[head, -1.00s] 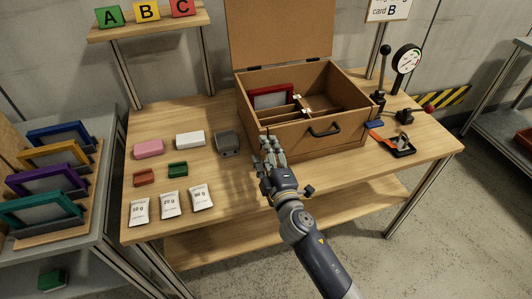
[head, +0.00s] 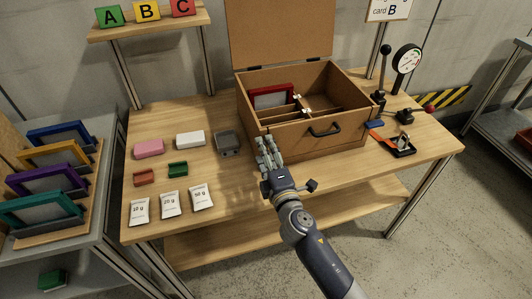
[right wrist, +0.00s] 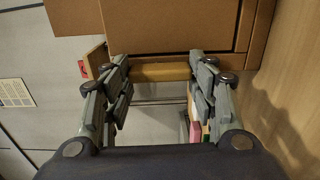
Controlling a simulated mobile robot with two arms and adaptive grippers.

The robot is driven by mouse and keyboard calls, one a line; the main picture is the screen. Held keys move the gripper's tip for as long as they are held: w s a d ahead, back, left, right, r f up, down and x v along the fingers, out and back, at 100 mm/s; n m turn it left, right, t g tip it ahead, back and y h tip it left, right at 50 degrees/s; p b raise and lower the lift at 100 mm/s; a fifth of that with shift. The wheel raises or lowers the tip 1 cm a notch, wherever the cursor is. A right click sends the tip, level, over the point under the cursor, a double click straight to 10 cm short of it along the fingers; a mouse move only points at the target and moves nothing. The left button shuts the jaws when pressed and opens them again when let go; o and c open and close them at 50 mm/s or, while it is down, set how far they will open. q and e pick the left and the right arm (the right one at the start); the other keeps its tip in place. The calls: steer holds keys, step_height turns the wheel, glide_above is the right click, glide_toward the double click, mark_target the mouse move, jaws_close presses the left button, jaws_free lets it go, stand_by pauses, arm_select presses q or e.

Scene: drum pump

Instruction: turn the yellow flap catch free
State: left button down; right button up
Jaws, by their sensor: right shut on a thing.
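My right gripper (head: 268,150) is at the left front corner of the brown box (head: 290,143). In the right wrist view my right gripper (right wrist: 160,75) has its fingers on both ends of a yellow-brown bar (right wrist: 160,72), which appears to be the yellow flap catch. The bar lies against the box (right wrist: 165,25). In the head view the catch is hidden behind the fingers, so its turn angle cannot be told there. My left gripper is in neither view.
The box lid (head: 280,30) stands open, with a red frame (head: 271,96) inside. A grey block (head: 228,143) is close left of my gripper. White packets (head: 170,203) lie at the front left. A black clamp device (head: 403,149) and a gauge (head: 408,58) stand at the right.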

steer(key=shift+f, duration=0.1)
steer(key=o, duration=1.1)
steer(key=shift+c, duration=0.2)
steer(key=shift+s, duration=0.1)
steer(key=v, duration=1.2)
